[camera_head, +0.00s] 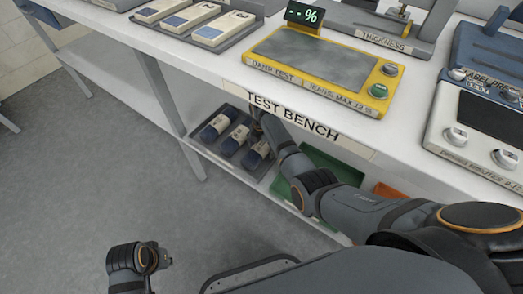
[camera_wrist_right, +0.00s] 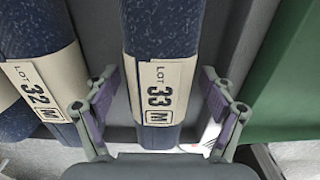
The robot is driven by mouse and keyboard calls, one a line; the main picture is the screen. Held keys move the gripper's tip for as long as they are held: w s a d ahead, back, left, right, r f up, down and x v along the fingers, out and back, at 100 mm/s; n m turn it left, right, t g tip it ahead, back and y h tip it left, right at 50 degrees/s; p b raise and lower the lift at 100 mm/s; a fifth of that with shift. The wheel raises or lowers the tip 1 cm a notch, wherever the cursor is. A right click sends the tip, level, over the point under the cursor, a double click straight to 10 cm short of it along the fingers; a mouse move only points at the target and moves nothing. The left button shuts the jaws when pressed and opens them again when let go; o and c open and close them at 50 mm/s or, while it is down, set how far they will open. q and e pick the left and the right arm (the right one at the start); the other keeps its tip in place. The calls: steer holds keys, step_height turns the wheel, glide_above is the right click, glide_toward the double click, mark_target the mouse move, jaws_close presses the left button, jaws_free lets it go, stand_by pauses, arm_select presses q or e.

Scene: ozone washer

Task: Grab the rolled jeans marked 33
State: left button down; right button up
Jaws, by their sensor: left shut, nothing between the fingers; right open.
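The rolled jeans marked 33 (camera_wrist_right: 160,85) are a dark blue roll with a cream band reading LOT 33 M, in the middle of the right wrist view. In the head view they appear to be the rightmost roll (camera_head: 257,156) in the grey tray (camera_head: 272,174) on the lower shelf. My right gripper (camera_wrist_right: 165,105) is open, one finger on each side of the roll's banded end, with no clear grip on it. In the head view the bench edge and my arm mostly hide it. My left gripper (camera_head: 150,260) is shut and empty, low over the floor at the left.
Jeans marked 32 (camera_wrist_right: 35,90) lie close to the left finger. A green bin (camera_head: 330,170) stands right of the tray; its wall (camera_wrist_right: 280,70) is close to the right finger. The test bench's front edge (camera_head: 350,143) overhangs the shelf. Floor on the left is clear.

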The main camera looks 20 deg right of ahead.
mark_target(261, 144)
steer(key=c, duration=1.4)
steer(key=shift+c, duration=0.8)
arm_select(q)
steer(key=shift+r, duration=0.1)
arm_select(e)
steer(key=shift+r, duration=0.1)
